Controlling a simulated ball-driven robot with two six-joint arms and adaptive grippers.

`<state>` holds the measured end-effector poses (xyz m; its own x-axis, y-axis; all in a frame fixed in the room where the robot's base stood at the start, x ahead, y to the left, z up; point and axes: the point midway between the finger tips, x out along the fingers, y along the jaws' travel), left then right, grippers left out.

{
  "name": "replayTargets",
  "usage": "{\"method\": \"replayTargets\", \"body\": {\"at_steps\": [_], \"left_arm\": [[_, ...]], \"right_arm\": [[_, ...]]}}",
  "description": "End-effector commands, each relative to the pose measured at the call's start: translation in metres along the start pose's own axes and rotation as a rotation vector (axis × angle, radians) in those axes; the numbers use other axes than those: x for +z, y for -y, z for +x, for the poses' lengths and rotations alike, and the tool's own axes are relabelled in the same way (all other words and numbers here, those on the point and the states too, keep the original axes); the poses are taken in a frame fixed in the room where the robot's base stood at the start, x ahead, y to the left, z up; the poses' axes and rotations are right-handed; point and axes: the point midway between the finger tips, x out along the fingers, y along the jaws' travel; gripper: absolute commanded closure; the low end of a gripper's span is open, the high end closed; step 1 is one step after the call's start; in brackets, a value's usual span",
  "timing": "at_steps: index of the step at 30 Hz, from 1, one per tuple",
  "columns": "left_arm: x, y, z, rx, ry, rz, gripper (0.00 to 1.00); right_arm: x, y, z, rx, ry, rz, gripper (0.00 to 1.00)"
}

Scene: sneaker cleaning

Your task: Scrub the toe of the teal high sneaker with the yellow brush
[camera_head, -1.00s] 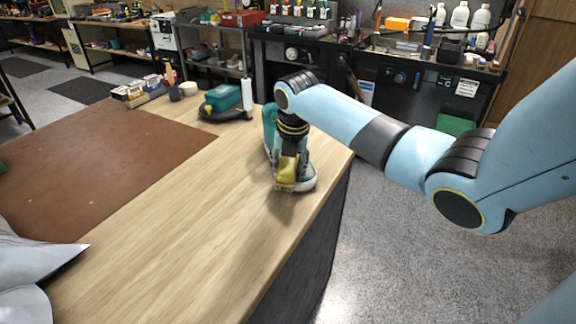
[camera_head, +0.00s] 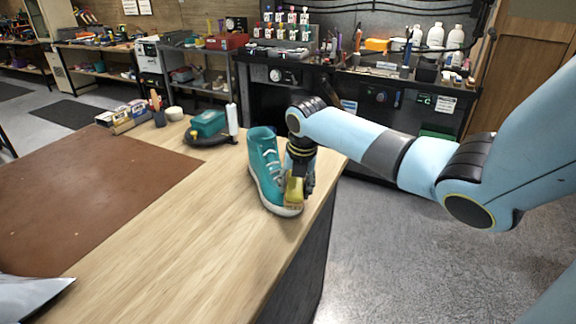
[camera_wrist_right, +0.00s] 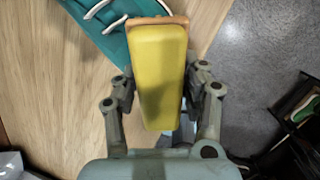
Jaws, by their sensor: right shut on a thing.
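The teal high sneaker (camera_head: 264,158) stands upright on the wooden bench near its right edge, its white-edged toe toward me. My right gripper (camera_head: 299,178) is shut on the yellow brush (camera_head: 293,191), at the right side of the toe. The brush's lower end overlaps the toe in the head view; I cannot tell whether the bristles touch it. In the right wrist view the brush (camera_wrist_right: 159,75) lies between the two fingers (camera_wrist_right: 158,100), and part of the sneaker (camera_wrist_right: 100,25) shows behind it. My left gripper is not in view.
The wooden bench (camera_head: 190,235) is clear in front of the sneaker. A brown mat (camera_head: 95,200) covers its left part. The bench's right edge is close to the sneaker.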

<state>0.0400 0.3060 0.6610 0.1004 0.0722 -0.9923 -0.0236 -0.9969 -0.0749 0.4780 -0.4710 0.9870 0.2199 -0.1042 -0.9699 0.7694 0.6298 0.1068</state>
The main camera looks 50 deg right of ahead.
Motion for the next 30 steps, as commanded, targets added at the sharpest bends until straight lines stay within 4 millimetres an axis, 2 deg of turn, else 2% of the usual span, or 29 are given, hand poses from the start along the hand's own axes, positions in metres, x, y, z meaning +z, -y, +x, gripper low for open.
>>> {"method": "replayTargets", "body": {"at_steps": [6,13,30], "left_arm": [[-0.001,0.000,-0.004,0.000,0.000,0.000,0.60],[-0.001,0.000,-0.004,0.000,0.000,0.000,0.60],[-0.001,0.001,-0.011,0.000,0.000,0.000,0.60]], "right_arm": [[0.009,0.020,-0.001,-0.003,0.000,0.000,0.82],[0.010,0.021,0.003,0.000,0.000,0.001,0.82],[-0.008,-0.016,0.000,0.001,-0.001,0.000,0.82]]}}
